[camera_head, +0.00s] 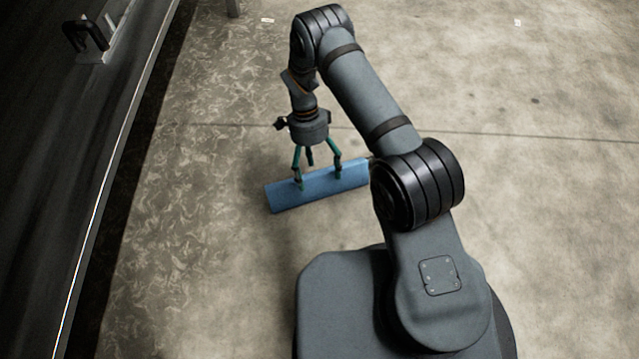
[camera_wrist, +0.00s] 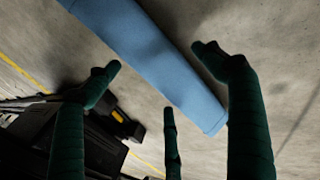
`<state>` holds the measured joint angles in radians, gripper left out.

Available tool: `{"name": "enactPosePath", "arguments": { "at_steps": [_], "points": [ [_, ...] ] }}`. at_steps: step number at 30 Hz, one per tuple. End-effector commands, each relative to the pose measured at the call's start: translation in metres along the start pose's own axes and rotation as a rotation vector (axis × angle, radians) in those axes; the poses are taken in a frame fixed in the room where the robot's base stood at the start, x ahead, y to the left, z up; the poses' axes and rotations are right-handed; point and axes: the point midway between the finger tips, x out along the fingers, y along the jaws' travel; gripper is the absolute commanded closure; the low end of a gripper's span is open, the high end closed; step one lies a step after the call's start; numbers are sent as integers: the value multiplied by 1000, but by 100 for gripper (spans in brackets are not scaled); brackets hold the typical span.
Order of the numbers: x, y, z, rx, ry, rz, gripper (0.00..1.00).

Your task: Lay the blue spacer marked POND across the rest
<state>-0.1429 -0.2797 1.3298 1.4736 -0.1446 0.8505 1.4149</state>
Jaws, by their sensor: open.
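A long blue bar (camera_head: 318,190), which looks like the spacer, lies below my gripper in the head view. It also runs diagonally across the upper middle of the wrist view (camera_wrist: 150,50). I see no POND lettering on it in either view. My gripper (camera_head: 318,178) points down over the bar with its green fingers spread apart. In the wrist view, the fingertips (camera_wrist: 157,75) stand apart around the bar's outline, and I see no finger closed on it. I cannot tell whether they touch it. I cannot make out the rest in these frames.
A dark panel or cabinet with a black handle (camera_head: 86,35) stands along the left side of the head view. The concrete floor (camera_head: 540,170) right of my arm is mostly clear. A yellow floor line (camera_wrist: 22,72) shows in the wrist view.

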Motion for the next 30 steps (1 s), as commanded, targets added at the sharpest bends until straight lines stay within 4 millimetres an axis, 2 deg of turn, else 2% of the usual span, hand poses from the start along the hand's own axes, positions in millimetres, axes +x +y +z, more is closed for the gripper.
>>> {"name": "enactPosePath", "arguments": {
  "at_steps": [1, 6, 16, 30],
  "points": [
    [15, -3, -2, 0, 0, 1, 18],
    [35, -1, -4, -1, 1, 2, 18],
    [37, 0, -4, -1, 0, 0, 18],
    [37, 0, -4, -1, 0, 0, 46]
  ]
}}
